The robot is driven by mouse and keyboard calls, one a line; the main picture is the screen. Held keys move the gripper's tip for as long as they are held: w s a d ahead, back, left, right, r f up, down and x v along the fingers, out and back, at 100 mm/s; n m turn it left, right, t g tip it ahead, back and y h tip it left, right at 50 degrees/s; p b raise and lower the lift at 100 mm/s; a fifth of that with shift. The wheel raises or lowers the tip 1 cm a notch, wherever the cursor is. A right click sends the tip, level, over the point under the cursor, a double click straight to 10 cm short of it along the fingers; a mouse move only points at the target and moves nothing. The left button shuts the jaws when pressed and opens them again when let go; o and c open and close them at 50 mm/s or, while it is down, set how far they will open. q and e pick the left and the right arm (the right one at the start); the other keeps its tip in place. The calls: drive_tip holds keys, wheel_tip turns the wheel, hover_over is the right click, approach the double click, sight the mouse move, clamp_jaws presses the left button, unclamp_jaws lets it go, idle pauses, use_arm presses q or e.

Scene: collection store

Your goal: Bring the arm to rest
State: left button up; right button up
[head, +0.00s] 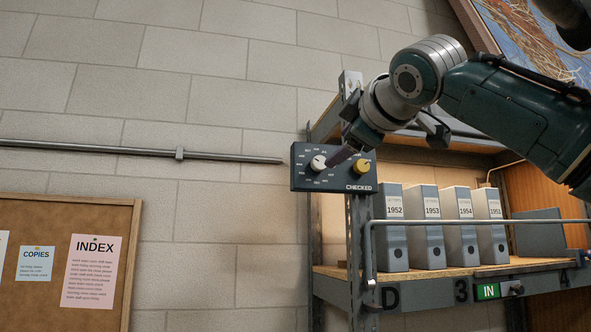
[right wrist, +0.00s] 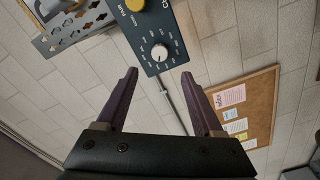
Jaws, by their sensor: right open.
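My right gripper (head: 343,154) is in front of a dark control panel (head: 300,182) fixed at the shelf's front post. In the right wrist view the gripper (right wrist: 160,73) has its two purple fingers spread, with nothing between them. The panel (right wrist: 147,32) lies beyond the fingertips, its white knob (right wrist: 159,52) showing in the gap between them. A yellow knob (head: 362,167) sits to the right. My left gripper is not in view.
A metal shelf holds several grey binders (head: 427,230), with a rail (head: 470,222) across its front. A wall rod (head: 120,150) runs left of the panel, above a cork board (head: 120,262). The block wall between board and shelf is bare.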

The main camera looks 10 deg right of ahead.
drive_tip(key=shift+w, duration=0.1)
drive_tip(key=s+a+f+m+g, duration=0.15)
drive_tip(key=s+f, duration=0.25)
drive_tip(key=f, duration=0.8)
drive_tip(key=s+a+f+m+g+y, duration=0.1)
drive_tip(key=s+a+f+g, duration=0.2)
drive_tip(key=f, duration=0.8)
drive_tip(key=s+f+m+g, duration=0.25)
drive_tip(key=s+f, duration=0.25)
drive_tip(key=f, duration=0.7)
drive_tip(key=s+d+f+m+g, duration=0.1)
drive_tip(key=s+f, duration=0.3)
drive_tip(key=s, duration=0.5)
drive_tip(key=s+d+f+m+g+h, duration=0.1)
drive_tip(key=s+f+g, duration=0.3)
drive_tip(key=s, duration=0.5)
drive_tip(key=s+d+f+m+g, duration=0.2)
drive_tip(key=s+f, duration=0.4)
drive_tip(key=s, duration=0.3)
drive_tip(key=shift+s+d+m, duration=0.35)
drive_tip(key=shift+d+m, duration=0.05)
drive_tip(key=shift+m, duration=0.4)
drive_tip(key=shift+f, duration=0.1)
